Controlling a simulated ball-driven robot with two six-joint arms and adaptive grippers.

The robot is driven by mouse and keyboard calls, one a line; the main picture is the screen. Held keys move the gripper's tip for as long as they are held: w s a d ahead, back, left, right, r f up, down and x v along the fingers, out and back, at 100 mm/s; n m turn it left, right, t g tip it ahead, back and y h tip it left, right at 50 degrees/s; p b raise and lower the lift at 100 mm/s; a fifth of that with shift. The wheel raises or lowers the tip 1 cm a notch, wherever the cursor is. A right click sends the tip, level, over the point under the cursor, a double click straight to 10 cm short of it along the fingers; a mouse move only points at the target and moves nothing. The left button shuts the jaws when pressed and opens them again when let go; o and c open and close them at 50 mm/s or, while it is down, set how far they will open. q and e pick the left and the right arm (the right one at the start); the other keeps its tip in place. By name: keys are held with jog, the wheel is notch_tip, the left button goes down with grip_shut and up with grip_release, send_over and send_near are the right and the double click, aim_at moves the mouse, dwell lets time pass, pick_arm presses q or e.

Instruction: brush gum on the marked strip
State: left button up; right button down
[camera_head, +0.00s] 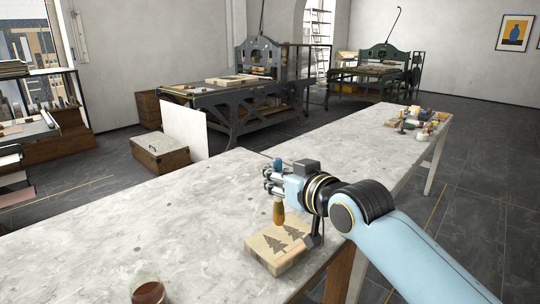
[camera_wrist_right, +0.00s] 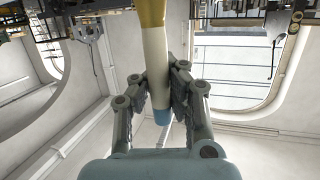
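My right gripper (camera_head: 275,182) is shut on a brush (camera_head: 279,212), held upright with its brown-orange end down. In the right wrist view the brush's pale handle (camera_wrist_right: 157,65) runs between the two fingers, with a blue end near the palm and a gold part farther out. I cannot make out a marked strip on the stone. A glass jar (camera_head: 148,290) of red-brown liquid stands at the front. My left gripper is not in view.
The long grey table (camera_head: 150,215) is mostly bare left of the stone. Small bottles and tools (camera_head: 418,120) cluster at its far end. A dark upright piece (camera_head: 314,238) is by the stone's right side. Presses (camera_head: 250,90) and a wooden chest (camera_head: 160,152) stand beyond.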

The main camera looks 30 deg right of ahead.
aim_at(278, 200)
jog(key=shift+m, duration=0.3)
jog(key=f+b, duration=0.4)
jog(key=shift+a+f, duration=0.2)
jog(key=shift+f, duration=0.1)
jog(key=shift+f+b, duration=0.4)
jog(key=shift+b, duration=0.3)
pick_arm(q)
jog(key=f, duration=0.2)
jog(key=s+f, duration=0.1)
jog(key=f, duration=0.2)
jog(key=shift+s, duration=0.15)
pick_arm(e)
jog(key=shift+r, duration=0.15)
